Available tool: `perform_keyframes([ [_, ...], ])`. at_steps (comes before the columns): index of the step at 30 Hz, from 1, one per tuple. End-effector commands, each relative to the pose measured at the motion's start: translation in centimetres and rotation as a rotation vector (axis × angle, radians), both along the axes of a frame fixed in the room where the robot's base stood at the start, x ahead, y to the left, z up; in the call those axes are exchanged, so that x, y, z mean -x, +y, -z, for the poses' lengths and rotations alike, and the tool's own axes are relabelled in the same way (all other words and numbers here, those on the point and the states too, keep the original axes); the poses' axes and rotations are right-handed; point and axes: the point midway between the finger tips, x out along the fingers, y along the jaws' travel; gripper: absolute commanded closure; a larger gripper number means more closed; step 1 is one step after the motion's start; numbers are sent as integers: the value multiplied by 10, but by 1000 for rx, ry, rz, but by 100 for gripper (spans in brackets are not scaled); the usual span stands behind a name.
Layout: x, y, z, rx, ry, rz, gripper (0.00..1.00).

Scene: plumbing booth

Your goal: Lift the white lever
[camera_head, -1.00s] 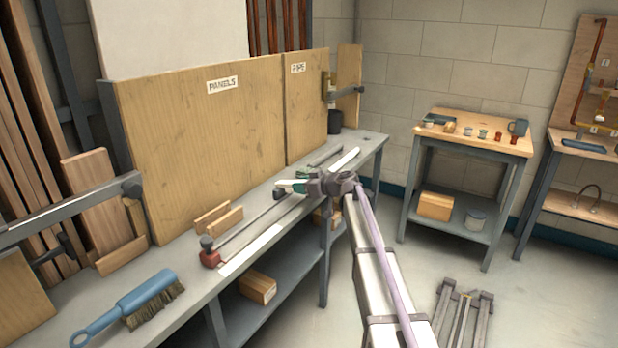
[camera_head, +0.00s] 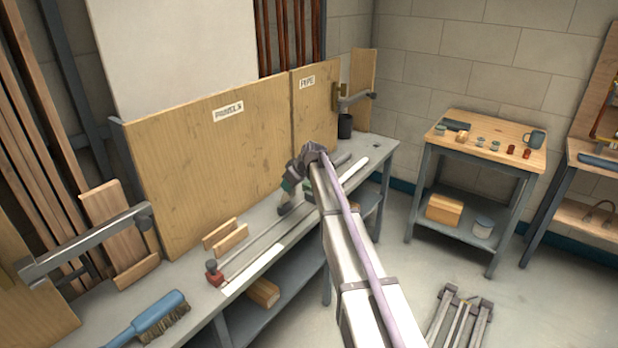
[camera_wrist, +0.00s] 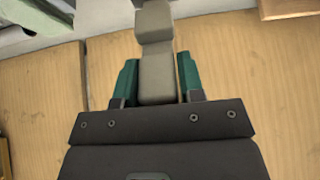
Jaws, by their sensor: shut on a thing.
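My gripper (camera_wrist: 157,75) has two green fingers, closed from both sides on a pale grey-beige lever (camera_wrist: 156,35). I take this as the white lever, though it looks more grey than white. It runs from between the fingers to the top edge of the wrist view. In the head view my gripper (camera_head: 290,188) is low over the workbench (camera_head: 192,312), in front of the wooden panel. My own arm partly hides it, and the lever's base cannot be made out there.
A long rail with a red end stop (camera_head: 214,272) lies along the bench. Two small wooden strips (camera_head: 226,237) stand behind it. A blue brush (camera_head: 155,318) lies at the front left. A dark cup (camera_head: 345,126) stands at the far end. A side table (camera_head: 490,132) stands right.

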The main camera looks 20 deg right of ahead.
Motion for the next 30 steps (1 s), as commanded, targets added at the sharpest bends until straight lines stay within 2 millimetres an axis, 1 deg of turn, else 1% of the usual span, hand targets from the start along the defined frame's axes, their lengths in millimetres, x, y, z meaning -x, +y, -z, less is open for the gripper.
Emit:
perform_keyframes([
  [1,-4,5,-3,0,-5,2,100],
  [6,-17,12,-5,0,-6,3,100],
  [12,-27,20,-6,0,-6,2,100],
  [19,-32,24,-5,-1,-5,3,100],
  [30,-34,26,-5,-1,-6,2,100],
])
